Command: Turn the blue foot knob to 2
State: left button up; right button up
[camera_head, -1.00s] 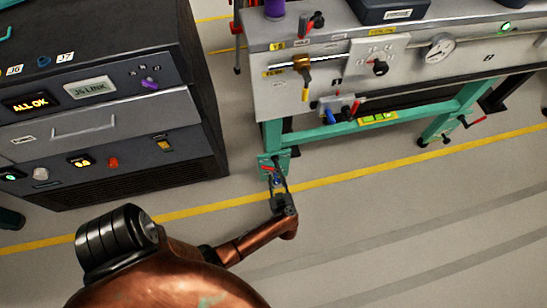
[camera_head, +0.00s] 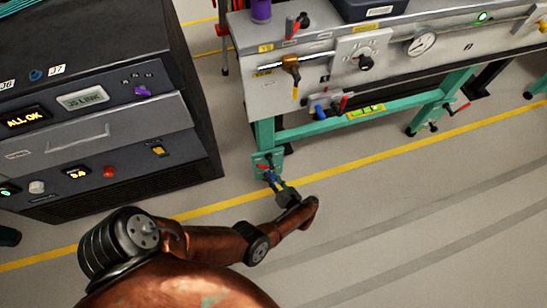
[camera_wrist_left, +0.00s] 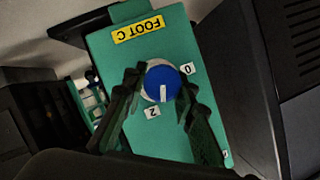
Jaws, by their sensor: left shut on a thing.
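The blue foot knob (camera_wrist_left: 161,82) sits on a green plate (camera_wrist_left: 190,140) with an upside-down yellow "FOOT C" label (camera_wrist_left: 139,28). Its white mark points down in the left wrist view, near the "2" tag (camera_wrist_left: 152,112) but a little to the side of it; the "0" tag (camera_wrist_left: 187,69) is at upper right. My left gripper (camera_wrist_left: 160,92) has a finger on either side of the knob and is shut on it. In the head view my left gripper (camera_head: 271,180) is at the green foot plate (camera_head: 262,160) at the bench leg's base; the knob is small there. My right gripper is not in view.
A dark control cabinet (camera_head: 110,155) stands left of the foot. The floor (camera_head: 400,230) to the right is clear.

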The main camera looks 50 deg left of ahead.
pick_arm(q)
jog(key=shift+w+f+m+b, duration=0.1)
jog(key=shift+m+b, duration=0.35)
jog(key=shift+m, duration=0.15)
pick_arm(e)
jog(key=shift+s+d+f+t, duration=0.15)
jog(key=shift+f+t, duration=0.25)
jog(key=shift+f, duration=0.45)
pick_arm(q)
jog(key=shift+g+y, duration=0.3)
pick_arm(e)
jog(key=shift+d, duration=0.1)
pick_arm(q)
jog(key=o, duration=1.2)
jog(key=shift+d, duration=0.1)
jog(key=shift+d, duration=0.35)
jog(key=v, duration=1.1)
jog(key=shift+r, duration=0.2)
